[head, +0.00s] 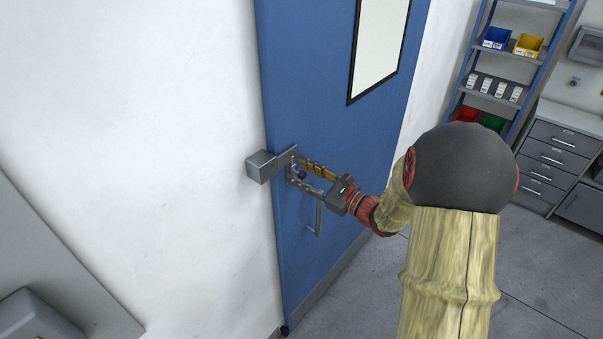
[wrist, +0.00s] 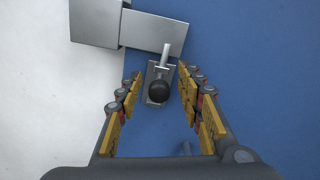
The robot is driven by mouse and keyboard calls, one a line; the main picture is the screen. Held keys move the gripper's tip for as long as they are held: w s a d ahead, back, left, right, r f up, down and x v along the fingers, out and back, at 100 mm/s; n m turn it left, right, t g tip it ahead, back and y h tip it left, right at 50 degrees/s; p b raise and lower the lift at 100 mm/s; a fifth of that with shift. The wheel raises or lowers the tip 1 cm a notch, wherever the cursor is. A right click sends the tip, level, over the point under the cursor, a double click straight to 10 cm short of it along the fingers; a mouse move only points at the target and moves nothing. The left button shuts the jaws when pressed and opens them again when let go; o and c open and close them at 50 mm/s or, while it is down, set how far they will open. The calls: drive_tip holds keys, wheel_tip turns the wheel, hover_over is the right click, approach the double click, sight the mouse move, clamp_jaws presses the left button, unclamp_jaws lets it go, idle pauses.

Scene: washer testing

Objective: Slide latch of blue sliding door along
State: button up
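The blue sliding door (head: 325,75) stands against the white wall, with a dark-framed window in its upper part. At its left edge is a grey metal latch plate (wrist: 158,30) joined to a box (wrist: 95,23) on the wall side. Below the plate, the latch's black ball knob (wrist: 158,91) sits on a small metal bracket. My gripper (wrist: 159,92) is open at the latch, one finger on each side of the knob, with gaps visible between fingers and knob. In the head view my gripper (head: 300,176) partly hides the latch.
A metal pull handle (head: 318,217) is on the door below the latch. A blue-framed shelf (head: 497,58) with coloured bins and grey drawers (head: 556,155) stand at the right. A grey surface (head: 50,265) is at lower left. Floor is clear beside the door.

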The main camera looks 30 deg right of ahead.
drive_tip(key=v, duration=1.2)
idle(0.3)
